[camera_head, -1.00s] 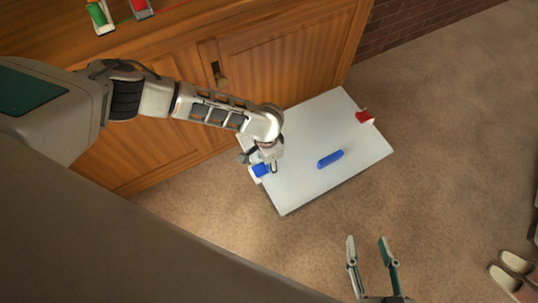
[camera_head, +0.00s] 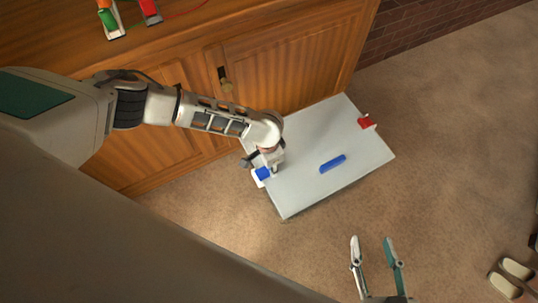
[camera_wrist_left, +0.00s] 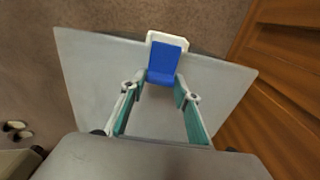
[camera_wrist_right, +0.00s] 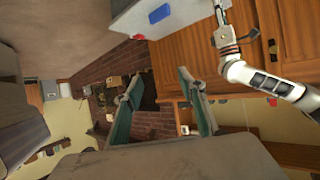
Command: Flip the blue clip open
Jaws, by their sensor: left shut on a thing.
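In the head view the wrist partly hides this contact. My right gripper (camera_head: 373,240) is open and empty, over the carpet away from the table; its parted fingers also show in the right wrist view (camera_wrist_right: 182,72).
A loose blue bar (camera_head: 333,163) lies on the table, and a red clip (camera_head: 367,122) sits at its far right edge. A wooden cabinet (camera_head: 285,60) stands close behind, with green and red clips on top. Slippers (camera_head: 512,275) lie at right on open carpet.

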